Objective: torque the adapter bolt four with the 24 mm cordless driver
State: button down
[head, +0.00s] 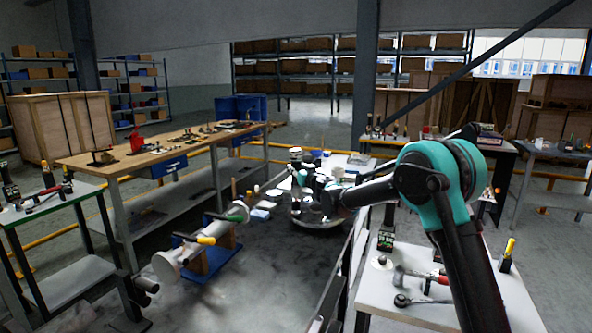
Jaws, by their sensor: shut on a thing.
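My teal and black arm reaches in from the right, over the work surface in the middle. My gripper (308,194) is at its far end, small and partly hidden by my own wrist. It is shut on a dark tool, which I take to be the cordless driver; its outline is hard to make out. Below and around the gripper is a round grey metal part (318,221) on the dark bench. The adapter bolts are too small to pick out, and I cannot tell whether the tool touches one.
A grey shaft-like part (168,263) rests by a blue stand (207,254) at the front left. A white table (425,316) at the right holds standing green-black tools (387,238) and wrenches. A wooden workbench (170,147) stands behind left. Another tool table (50,212) is at far left.

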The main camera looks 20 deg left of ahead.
aim_at(298, 161)
jog(key=shift+f, duration=1)
dwell(3.5)
jog(key=shift+r, duration=0.1)
jog(key=shift+r, duration=2.65)
